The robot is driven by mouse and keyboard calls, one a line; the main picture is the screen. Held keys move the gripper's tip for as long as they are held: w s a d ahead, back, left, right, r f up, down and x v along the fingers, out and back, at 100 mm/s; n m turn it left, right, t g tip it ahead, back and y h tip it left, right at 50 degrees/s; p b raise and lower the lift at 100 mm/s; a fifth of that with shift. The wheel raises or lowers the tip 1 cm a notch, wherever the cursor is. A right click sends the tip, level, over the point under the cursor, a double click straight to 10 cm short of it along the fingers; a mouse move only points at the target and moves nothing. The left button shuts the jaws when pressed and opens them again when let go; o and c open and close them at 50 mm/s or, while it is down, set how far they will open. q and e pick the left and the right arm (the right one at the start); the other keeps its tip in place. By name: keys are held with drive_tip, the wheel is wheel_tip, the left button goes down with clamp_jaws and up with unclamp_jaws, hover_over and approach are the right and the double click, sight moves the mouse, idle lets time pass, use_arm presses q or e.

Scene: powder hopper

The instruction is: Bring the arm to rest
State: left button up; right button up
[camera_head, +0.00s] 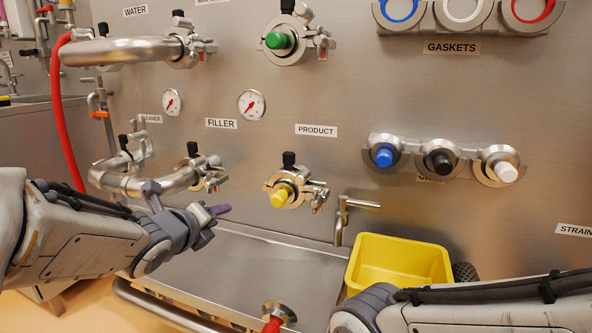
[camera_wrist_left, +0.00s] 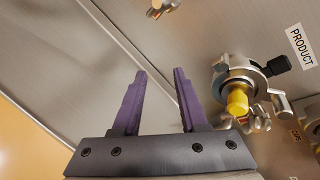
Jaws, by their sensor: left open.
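My left arm comes in from the left in the head view, and its gripper (camera_head: 214,214) hangs in front of the steel panel, left of the yellow-capped PRODUCT port (camera_head: 283,195). In the left wrist view the two purple fingers of the left gripper (camera_wrist_left: 158,95) stand apart with nothing between them. The PRODUCT port also shows in the left wrist view (camera_wrist_left: 238,98), to the right of the fingers and apart from them. My right arm (camera_head: 480,310) enters at the lower right of the head view. Its gripper does not show.
Curved pipes (camera_head: 125,50) and a red hose (camera_head: 62,120) are at the left. Blue, black and white plugs (camera_head: 440,162) sit on a rack at the right.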

use_arm(q)
drive_tip(key=s+d+f+n+g+p, duration=0.3)
drive_tip(key=s+d+n+g, duration=0.15)
drive_tip(key=s+n, duration=0.25)
drive_tip(key=s+d+f+n+g+p, duration=0.2)
drive_tip(key=s+d+n+g, duration=0.1)
drive_tip(key=s+d+n, duration=0.3)
drive_tip(key=s+d+n+g+y+p, duration=0.15)
drive_tip(key=s+n+g+p, duration=0.4)
drive_tip(key=s, duration=1.25)
wheel_tip(320, 180, up, 37)
drive_tip(key=n+p, duration=0.2)
drive_tip(key=p, duration=3.3)
drive_tip(key=shift+d+g, duration=0.15)
drive_tip(key=shift+g, duration=0.15)
use_arm(e)
wheel_tip(320, 180, up, 47)
use_arm(q)
drive_tip(key=shift+f+n, duration=0.1)
drive_tip(key=shift+n, duration=0.15)
use_arm(e)
drive_tip(key=shift+a+r, duration=0.1)
